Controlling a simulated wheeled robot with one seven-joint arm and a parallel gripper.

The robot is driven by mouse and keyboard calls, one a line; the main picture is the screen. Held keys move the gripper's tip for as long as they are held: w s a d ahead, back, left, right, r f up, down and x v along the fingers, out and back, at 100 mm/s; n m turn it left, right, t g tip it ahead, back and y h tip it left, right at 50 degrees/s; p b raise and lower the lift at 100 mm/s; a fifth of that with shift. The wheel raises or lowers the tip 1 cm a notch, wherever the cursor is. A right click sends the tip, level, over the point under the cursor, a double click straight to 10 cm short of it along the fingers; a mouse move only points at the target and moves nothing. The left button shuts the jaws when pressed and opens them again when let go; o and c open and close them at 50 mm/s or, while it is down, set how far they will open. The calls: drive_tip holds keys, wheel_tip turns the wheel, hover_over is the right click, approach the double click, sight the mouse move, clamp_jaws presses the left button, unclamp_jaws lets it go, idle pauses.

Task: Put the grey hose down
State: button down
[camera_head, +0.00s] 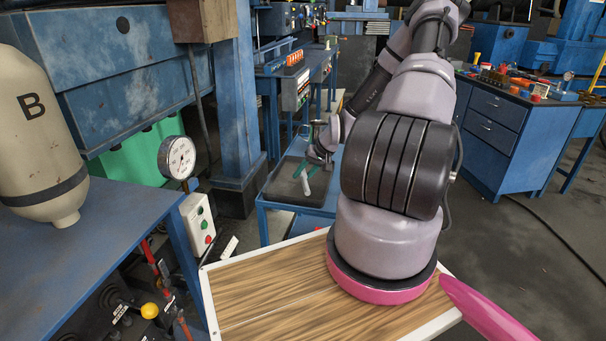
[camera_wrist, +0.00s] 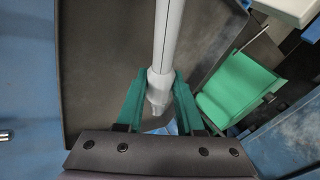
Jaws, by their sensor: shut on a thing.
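The grey hose (camera_wrist: 168,45) is a light grey tube with a thicker collar at its near end. In the wrist view it runs from the top edge down between my green fingers. My gripper (camera_wrist: 160,88) is shut on it at the collar. In the head view my gripper (camera_head: 311,168) is small and far off, with a short piece of the grey hose (camera_head: 306,184) hanging below it. It is over a dark tray (camera_head: 283,190) on a blue table. I cannot tell whether the hose touches the tray.
A green chair (camera_wrist: 240,88) stands to the right in the wrist view. In the head view a blue bench with a beige tank (camera_head: 40,140) is at the left, beside a pressure gauge (camera_head: 177,157). A blue workbench (camera_head: 500,125) stands at the right, with open floor before it.

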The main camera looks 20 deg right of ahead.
drive_tip(key=shift+f, duration=0.25)
drive_tip(key=c, duration=0.5)
unclamp_jaws()
drive_tip(key=shift+c, duration=0.2)
